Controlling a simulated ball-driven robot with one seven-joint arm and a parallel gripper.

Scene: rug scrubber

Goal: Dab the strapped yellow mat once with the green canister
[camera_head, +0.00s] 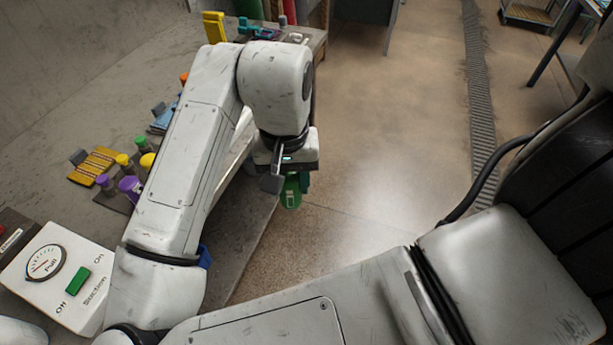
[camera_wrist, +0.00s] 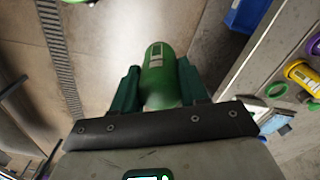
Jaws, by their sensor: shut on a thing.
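The green canister (camera_head: 291,197) is held in my gripper (camera_head: 288,181), out past the table's edge with the floor behind it. In the wrist view the canister (camera_wrist: 160,72) sits between the two dark green fingers of my gripper (camera_wrist: 157,82), which are shut on it. Its rounded end with a pale label faces outward. A yellow mat (camera_head: 96,167) with darker bands across it lies on the table at the left of the head view, well apart from the canister. I cannot make out the mat in the wrist view.
Bottles with purple (camera_head: 130,187), yellow (camera_head: 147,160) and green caps stand beside the mat. A white control box (camera_head: 58,270) with a dial and green switch is at the lower left. A blue container (camera_head: 205,257) shows behind my arm.

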